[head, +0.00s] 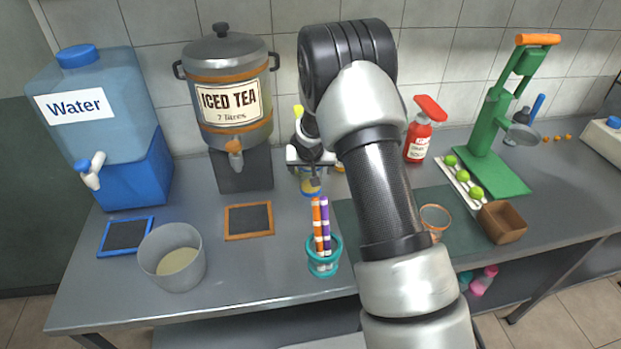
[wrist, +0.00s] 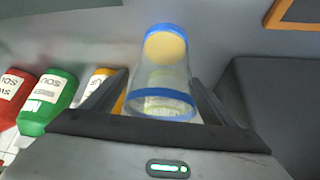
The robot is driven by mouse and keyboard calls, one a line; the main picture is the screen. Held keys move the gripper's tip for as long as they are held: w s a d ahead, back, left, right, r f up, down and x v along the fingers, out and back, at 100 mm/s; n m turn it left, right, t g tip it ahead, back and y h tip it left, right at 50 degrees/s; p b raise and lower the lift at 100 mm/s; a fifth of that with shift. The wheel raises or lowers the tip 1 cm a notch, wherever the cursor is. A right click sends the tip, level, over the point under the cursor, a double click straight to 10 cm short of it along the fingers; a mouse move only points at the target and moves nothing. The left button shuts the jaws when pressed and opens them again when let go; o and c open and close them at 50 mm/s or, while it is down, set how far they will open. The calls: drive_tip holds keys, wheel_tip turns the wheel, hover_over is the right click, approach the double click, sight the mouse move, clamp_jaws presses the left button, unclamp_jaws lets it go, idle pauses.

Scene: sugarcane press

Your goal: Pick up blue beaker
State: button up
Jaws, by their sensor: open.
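The blue beaker (wrist: 160,78) is a clear vessel with blue bands at both ends. In the wrist view it lies between the two fingers of my gripper (wrist: 158,80), which stand apart on either side of it. A yellowish patch shows through its clear wall. In the head view my gripper (head: 311,162) is above the counter, in front of the wall and right of the iced tea dispenser. The beaker shows just below it (head: 311,186), partly hidden by the gripper. I cannot tell whether the fingers touch it.
The iced tea dispenser (head: 228,95) stands close on the left. A teal holder (head: 323,262) with orange and purple markers stands in front. Red (wrist: 12,92) and green (wrist: 48,100) sauce bottles and a yellow-orange one (wrist: 103,78) are near the left finger. A wood-framed slate (head: 249,221) lies front left.

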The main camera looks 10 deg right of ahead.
drive_tip(key=c, duration=1.3)
drive_tip(key=shift+r, duration=0.1)
